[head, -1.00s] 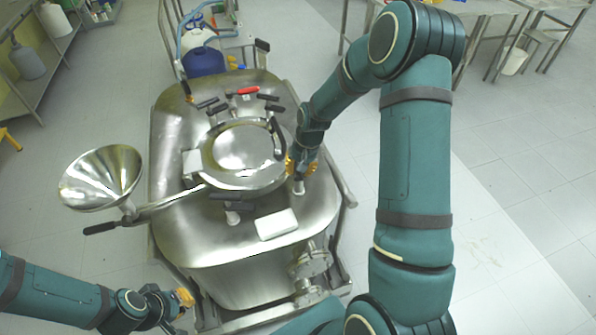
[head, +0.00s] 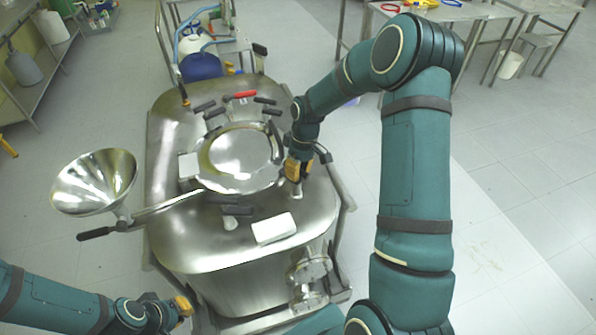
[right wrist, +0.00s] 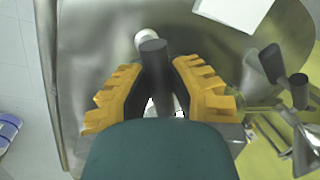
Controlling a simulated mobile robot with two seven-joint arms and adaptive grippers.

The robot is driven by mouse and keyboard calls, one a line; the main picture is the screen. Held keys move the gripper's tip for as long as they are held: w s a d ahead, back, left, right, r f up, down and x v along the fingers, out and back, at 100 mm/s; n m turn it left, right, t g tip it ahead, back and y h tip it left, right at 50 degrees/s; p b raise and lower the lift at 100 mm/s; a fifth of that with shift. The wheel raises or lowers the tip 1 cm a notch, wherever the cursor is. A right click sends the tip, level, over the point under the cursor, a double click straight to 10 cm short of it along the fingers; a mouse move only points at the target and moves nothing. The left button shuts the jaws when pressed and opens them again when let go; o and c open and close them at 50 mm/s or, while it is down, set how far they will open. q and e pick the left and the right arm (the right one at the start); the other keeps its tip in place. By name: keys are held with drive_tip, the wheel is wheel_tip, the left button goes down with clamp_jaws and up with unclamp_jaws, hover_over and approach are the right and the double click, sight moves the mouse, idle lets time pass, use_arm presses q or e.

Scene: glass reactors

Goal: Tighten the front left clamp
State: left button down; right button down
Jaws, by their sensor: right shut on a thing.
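The steel reactor has a round lid (head: 240,152) with dark-handled clamps around its rim. Behind it are several clamp handles, one of them red (head: 240,95). Another pair of dark handles (head: 236,210) is at its near edge. My right gripper (head: 296,172) is at the lid's right side, pointing down. In the right wrist view its yellow fingers are shut around a dark clamp handle (right wrist: 153,62) with a pale round end beyond it. I cannot tell which named clamp this is. My left gripper (head: 184,305) is low at left, away from the lid; its opening is unclear.
A steel funnel (head: 95,183) stands out to the left on an arm with a black handle. A flanged valve (head: 310,270) is at the near right. Blue and white containers stand behind.

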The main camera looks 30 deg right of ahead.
drive_tip(key=shift+n, duration=0.6)
drive_tip(key=c, duration=0.9)
unclamp_jaws()
drive_tip(key=shift+o, duration=0.2)
wheel_tip(320, 180, up, 12)
drive_tip(key=w+d, duration=0.1)
drive_tip(key=d, duration=0.1)
drive_tip(key=shift+f, duration=0.15)
drive_tip(key=shift+d, duration=0.1)
